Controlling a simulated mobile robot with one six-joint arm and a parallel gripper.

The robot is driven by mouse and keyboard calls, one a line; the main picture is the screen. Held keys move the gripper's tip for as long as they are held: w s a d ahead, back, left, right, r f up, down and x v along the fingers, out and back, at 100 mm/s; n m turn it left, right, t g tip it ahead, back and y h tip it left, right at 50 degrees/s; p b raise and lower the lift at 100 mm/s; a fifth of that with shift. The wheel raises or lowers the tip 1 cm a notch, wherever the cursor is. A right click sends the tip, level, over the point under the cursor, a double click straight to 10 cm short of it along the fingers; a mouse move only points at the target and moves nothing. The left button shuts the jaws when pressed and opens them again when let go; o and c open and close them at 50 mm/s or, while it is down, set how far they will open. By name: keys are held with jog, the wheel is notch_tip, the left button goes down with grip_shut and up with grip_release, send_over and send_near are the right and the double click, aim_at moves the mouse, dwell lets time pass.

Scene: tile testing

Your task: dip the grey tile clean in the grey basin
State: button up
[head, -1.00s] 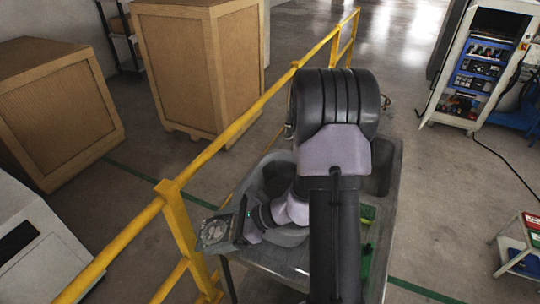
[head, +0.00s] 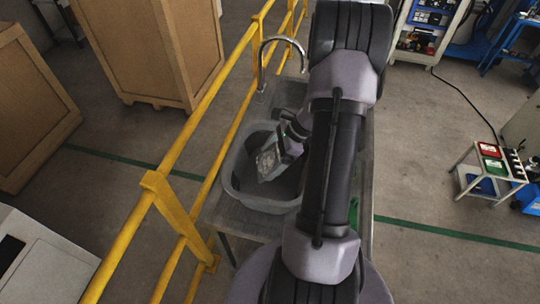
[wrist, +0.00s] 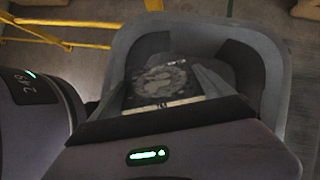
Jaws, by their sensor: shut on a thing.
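The grey tile (head: 269,161), with a round pattern on its face, is held tilted at the end of my arm, over or within the opening of the grey basin (head: 233,188). My gripper (head: 283,150) is shut on the tile. The wrist view shows the tile (wrist: 160,83) between my fingers, with the basin's rim (wrist: 272,60) around and beyond it. The basin stands on a grey sink table. I cannot tell whether the tile's lower edge is below the rim. Whether the basin holds liquid is not clear. My arm hides the basin's right part.
A curved metal faucet (head: 262,62) rises behind the basin. A yellow railing (head: 168,205) runs along the left side of the table. A small rack (head: 490,170) stands at the right, with open floor between. Large wooden crates (head: 150,50) stand beyond the railing.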

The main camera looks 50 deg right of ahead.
aim_at(270, 159)
notch_tip(270, 159, down, 13)
jog(key=b, duration=0.8)
jog(key=shift+b, duration=0.4)
dwell(1.1)
notch_tip(270, 159, up, 17)
jog(key=p, duration=1.2)
jog(key=shift+p, duration=0.3)
dwell(1.4)
notch_tip(270, 159, up, 4)
jog(key=p, duration=0.3)
jog(key=shift+r, duration=0.15)
dwell(0.4)
